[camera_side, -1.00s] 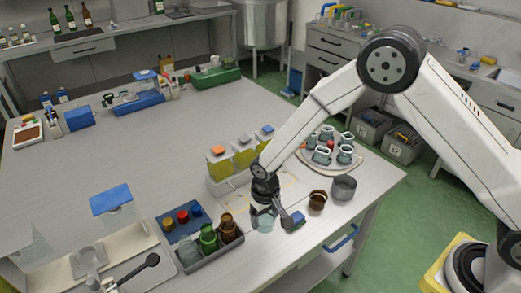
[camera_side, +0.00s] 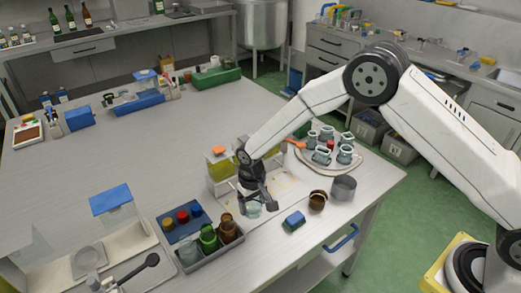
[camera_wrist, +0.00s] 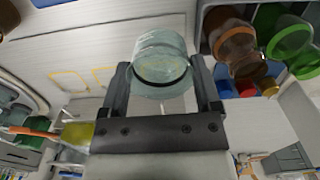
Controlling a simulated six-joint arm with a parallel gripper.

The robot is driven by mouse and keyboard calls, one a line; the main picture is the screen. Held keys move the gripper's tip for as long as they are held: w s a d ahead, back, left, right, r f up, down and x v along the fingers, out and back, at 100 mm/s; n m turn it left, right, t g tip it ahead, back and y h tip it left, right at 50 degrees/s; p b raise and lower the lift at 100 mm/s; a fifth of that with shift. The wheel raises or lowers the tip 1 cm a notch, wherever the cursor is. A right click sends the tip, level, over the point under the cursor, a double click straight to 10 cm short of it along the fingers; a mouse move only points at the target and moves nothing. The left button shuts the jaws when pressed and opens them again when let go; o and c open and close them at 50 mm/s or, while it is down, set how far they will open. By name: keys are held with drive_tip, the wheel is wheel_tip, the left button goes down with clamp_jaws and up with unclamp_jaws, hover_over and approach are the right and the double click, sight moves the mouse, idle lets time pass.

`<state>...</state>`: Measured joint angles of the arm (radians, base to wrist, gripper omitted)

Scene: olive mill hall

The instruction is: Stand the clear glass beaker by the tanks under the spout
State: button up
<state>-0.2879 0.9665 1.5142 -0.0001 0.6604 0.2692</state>
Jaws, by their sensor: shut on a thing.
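The clear glass beaker (camera_side: 254,211) is held in my gripper (camera_side: 258,204), just in front of the tanks. In the wrist view the beaker (camera_wrist: 160,58) sits between the two fingers of my gripper (camera_wrist: 163,85), with its round mouth showing. I cannot tell whether its base touches the table. The tanks (camera_side: 219,167) hold yellow-green oil and stand in a pale rack behind my gripper. One orange lid shows, and my arm hides the other tanks. A tank also shows at the lower left of the wrist view (camera_wrist: 78,134). I cannot make out the spout.
A grey tray (camera_side: 213,254) of green and brown jars stands left of my gripper.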

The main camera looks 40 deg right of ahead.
drive_tip(key=w+d, duration=0.1)
drive_tip(key=w, duration=0.5)
drive_tip(key=shift+w+r, duration=0.2)
drive_tip(key=shift+w, duration=0.2)
drive_tip(key=shift+f, duration=0.25)
drive_tip(key=shift+f, duration=2.65)
drive_tip(key=shift+w+f, duration=0.2)
drive_tip(key=shift+f, duration=0.05)
drive_tip(key=shift+w, duration=1.3)
drive_tip(key=shift+w, duration=0.1)
drive_tip(key=o, duration=0.8)
